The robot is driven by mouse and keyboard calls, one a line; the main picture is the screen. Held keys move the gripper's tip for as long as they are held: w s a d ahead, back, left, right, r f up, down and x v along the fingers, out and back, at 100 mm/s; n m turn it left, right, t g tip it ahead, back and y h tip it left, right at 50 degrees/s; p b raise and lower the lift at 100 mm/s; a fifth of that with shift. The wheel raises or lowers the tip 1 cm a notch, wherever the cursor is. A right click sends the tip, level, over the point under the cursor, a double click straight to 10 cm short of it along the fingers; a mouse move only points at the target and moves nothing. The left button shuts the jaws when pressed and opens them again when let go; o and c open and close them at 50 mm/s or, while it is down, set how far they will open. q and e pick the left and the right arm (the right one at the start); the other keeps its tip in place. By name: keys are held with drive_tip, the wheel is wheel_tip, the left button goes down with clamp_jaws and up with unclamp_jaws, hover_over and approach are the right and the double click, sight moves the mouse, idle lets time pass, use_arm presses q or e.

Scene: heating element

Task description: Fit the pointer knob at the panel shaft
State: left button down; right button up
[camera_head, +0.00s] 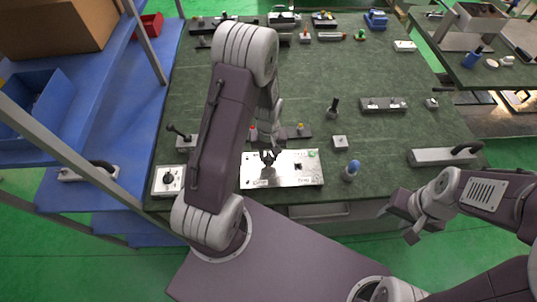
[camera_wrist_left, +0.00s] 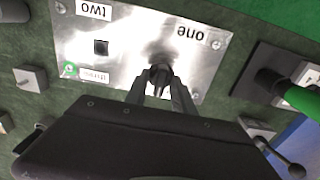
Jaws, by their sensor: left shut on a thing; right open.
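The silver panel (camera_head: 311,174) lies near the front edge of the green bench. In the left wrist view the panel (camera_wrist_left: 128,48) carries labels "one", "two" and "three", a dark square spot (camera_wrist_left: 101,47) and a green ring (camera_wrist_left: 70,69). My left gripper (camera_wrist_left: 161,86) is shut on a dark knob (camera_wrist_left: 160,74) over the panel near "one". Whether the knob touches the panel, and any shaft beneath it, cannot be seen. In the head view my left gripper (camera_head: 268,157) is over the panel's left part. My right gripper (camera_head: 398,224) is open and empty, off the bench's front edge.
A white box with a dial (camera_head: 168,181) stands left of the panel. A blue-topped piece (camera_head: 351,171) stands close to its right. A grey block with a black handle (camera_head: 444,156) lies further right. Several small parts stand behind the panel. The bench's middle right has free room.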

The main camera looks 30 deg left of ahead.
sight(268, 160)
use_arm(q)
drive_tip(key=shift+f+b, duration=1.15)
drive_tip(key=shift+f, duration=0.55)
drive_tip(key=c, duration=1)
unclamp_jaws()
drive_tip(key=shift+o, duration=0.2)
wheel_tip(268, 160, up, 9)
drive_tip(key=shift+r, duration=0.1)
drive_tip(key=shift+b, duration=0.3)
